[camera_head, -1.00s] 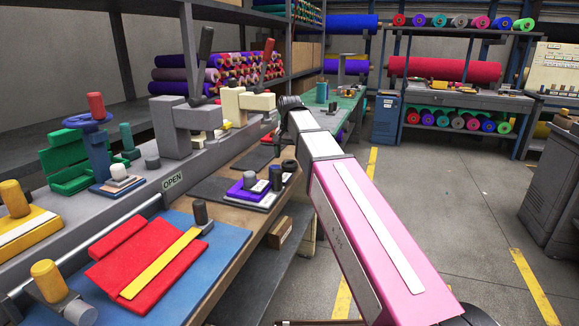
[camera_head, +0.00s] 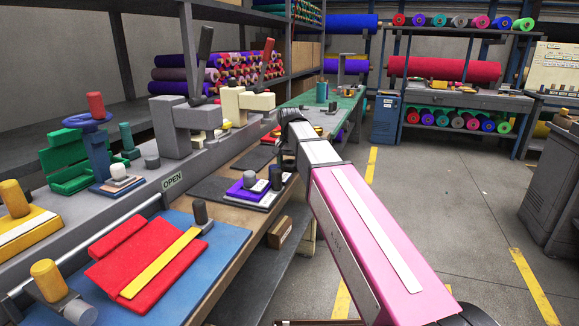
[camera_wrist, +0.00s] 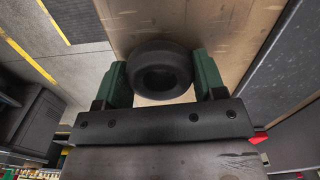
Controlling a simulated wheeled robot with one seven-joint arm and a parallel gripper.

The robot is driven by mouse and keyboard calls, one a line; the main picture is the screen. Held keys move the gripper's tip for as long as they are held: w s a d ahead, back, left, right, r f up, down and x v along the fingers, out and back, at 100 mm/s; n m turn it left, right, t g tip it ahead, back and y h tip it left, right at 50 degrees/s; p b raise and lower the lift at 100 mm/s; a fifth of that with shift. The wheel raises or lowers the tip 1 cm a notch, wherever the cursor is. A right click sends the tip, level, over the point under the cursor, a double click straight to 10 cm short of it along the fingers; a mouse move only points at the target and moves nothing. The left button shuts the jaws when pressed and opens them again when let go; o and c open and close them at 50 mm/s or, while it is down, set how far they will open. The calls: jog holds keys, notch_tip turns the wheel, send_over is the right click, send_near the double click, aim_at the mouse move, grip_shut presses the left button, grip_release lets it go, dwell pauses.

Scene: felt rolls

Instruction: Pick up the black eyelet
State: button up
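The black eyelet (camera_wrist: 161,70) is a thick dark ring with a round hole, seen in the wrist view. My gripper (camera_wrist: 160,75) has its two green fingers at the ring's left and right sides. No gap shows between the fingers and the ring, so it looks shut on the eyelet. The brown workbench top (camera_wrist: 215,25) lies behind the ring; I cannot tell the ring's height above it.
On the bench, a purple block with a grey knob (camera_head: 250,180) and a small dark cylinder (camera_head: 276,177) stand left of my arm. A red felt piece with a yellow bar (camera_head: 150,265) lies nearer on a blue board. Open floor (camera_head: 440,200) lies right.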

aim_at(289, 161)
jog(key=shift+r, duration=1.1)
jog(key=shift+r, duration=2.4)
